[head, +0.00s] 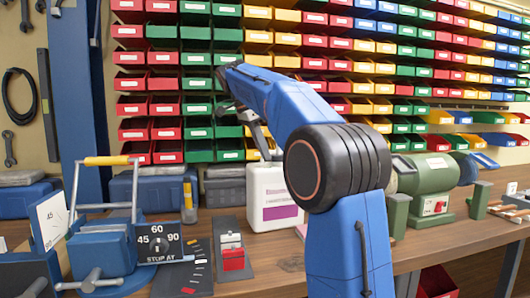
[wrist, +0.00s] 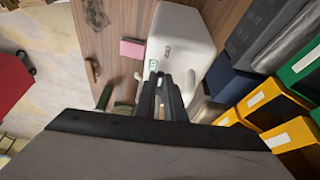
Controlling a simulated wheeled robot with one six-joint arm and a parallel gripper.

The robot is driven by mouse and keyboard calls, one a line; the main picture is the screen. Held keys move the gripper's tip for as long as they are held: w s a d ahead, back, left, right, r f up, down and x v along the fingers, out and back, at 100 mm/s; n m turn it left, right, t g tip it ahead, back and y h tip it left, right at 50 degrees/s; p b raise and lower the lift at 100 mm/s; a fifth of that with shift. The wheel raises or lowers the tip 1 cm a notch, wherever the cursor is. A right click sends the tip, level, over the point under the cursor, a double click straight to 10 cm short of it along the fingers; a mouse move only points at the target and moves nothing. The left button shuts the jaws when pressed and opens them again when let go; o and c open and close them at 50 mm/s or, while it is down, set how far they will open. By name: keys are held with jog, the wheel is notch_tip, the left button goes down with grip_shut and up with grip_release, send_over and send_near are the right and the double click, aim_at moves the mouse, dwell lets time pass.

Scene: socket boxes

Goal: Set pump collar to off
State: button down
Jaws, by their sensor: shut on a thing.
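A white container (head: 275,195) with a purple and white label stands upright on the bench, partly behind my arm. Its pale top and side (wrist: 185,40) fill the upper middle of the wrist view, with a small green mark on the surface beside the fingers. My gripper (wrist: 160,85) is over the container's top, its dark fingers close together and shut on a small part there. I take this part to be the pump collar, but the fingers hide most of it and its setting cannot be read. In the head view my arm hides part of the container's top.
A blue vise (head: 100,248) and a dial plate (head: 160,245) stand on the left of the bench. A green grinder (head: 425,180) stands on the right. Rows of coloured bins (head: 165,108) rise behind the container. A pink block (wrist: 132,48) lies beside it.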

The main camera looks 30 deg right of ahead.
jog(key=shift+w+m, duration=0.15)
jog(key=shift+m, duration=0.15)
dwell(0.4)
jog(key=c, duration=1.8)
grip_release()
jog(key=shift+c, duration=0.2)
jog(key=shift+r, duration=0.1)
